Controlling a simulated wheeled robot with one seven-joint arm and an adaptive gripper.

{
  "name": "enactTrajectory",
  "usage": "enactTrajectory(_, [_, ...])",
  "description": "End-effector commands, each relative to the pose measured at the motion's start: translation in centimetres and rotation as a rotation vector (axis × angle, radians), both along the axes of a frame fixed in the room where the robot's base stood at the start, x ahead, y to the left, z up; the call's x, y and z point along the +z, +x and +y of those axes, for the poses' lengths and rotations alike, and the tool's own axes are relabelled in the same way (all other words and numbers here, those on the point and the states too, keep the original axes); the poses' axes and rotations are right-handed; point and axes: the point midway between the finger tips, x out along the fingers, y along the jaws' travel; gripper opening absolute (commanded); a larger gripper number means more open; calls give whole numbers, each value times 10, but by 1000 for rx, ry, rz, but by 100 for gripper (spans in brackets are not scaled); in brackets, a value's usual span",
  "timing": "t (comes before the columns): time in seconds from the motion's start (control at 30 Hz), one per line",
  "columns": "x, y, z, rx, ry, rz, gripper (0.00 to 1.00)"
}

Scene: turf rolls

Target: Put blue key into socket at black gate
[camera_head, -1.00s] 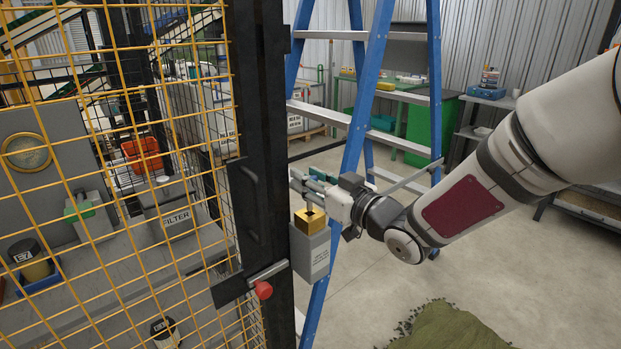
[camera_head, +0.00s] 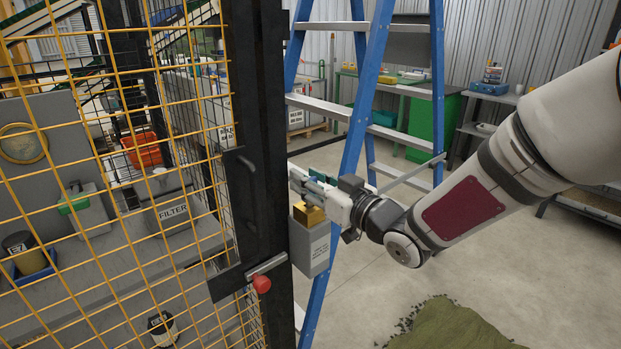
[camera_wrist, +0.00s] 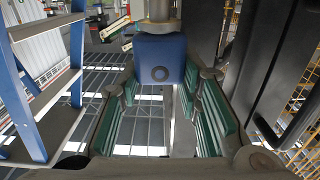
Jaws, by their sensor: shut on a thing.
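The black gate (camera_head: 258,120) has a grey box (camera_head: 312,250) on its right side, with a gold socket block (camera_head: 309,215) on top. My gripper (camera_head: 312,186) is right above the gold block, very close to it. In the wrist view my gripper (camera_wrist: 164,88) has its green-padded fingers on both sides of the blue key (camera_wrist: 160,58) and is shut on it. The key shows a blue block with a round dark mark and a grey shaft. In the head view the key is hidden, so I cannot tell how deep its shaft sits in the socket.
A yellow mesh panel (camera_head: 120,250) fills the left side. A blue stepladder (camera_head: 365,90) stands close behind my gripper. A green turf roll (camera_head: 450,328) lies on the floor.

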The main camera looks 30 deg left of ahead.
Motion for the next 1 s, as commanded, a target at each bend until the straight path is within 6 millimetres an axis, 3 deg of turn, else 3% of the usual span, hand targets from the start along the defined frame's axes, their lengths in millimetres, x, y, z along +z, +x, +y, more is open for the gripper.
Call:
enactTrajectory(0.83, [-18, 0, 0, 0, -1, 0, 3])
enactTrajectory(0.87, [-18, 0, 0, 0, -1, 0, 36])
enactTrajectory(0.93, [-18, 0, 0, 0, -1, 0, 52])
enactTrajectory(1.0, [-17, 0, 0, 0, -1, 0, 55])
